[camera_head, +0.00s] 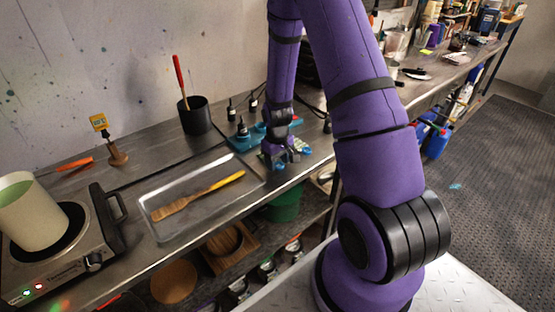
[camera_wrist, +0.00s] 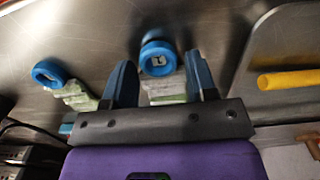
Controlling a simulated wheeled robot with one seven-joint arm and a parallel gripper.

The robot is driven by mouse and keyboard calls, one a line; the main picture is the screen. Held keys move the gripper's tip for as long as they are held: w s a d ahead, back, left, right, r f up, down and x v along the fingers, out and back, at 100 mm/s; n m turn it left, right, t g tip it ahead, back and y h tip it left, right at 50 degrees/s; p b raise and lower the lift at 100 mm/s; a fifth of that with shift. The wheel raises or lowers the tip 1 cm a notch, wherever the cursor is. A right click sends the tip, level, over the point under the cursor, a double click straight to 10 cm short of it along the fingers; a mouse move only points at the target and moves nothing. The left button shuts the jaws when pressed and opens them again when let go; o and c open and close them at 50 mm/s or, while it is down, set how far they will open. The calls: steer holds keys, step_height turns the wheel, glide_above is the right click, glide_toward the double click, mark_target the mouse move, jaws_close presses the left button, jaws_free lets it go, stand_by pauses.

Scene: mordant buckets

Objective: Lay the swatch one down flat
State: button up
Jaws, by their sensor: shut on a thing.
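My gripper (camera_head: 280,160) is low over the steel bench, right of the metal tray. In the wrist view its two blue-grey fingers (camera_wrist: 161,82) stand either side of a pale green swatch (camera_wrist: 166,90) with a blue ring (camera_wrist: 158,58) at its end. The gripper is shut on this swatch. The fingers and palm hide part of it, and I cannot tell whether it touches the bench. A second pale green swatch (camera_wrist: 78,96) with a blue ring (camera_wrist: 48,73) is beside it, outside the fingers. Neither number is readable.
The metal tray (camera_head: 158,236) holds a wooden paddle with a yellow handle (camera_wrist: 290,80). A teal rack (camera_head: 243,143) with black-topped bottles stands behind my gripper. A black pot (camera_head: 196,117) and a hot plate (camera_head: 75,262) are to the left. The bench's front edge is close.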

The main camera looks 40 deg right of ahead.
steer(key=o, duration=0.9)
steer(key=shift+r, duration=0.1)
step_height(320, 180, up, 11)
steer(key=shift+f, duration=0.2)
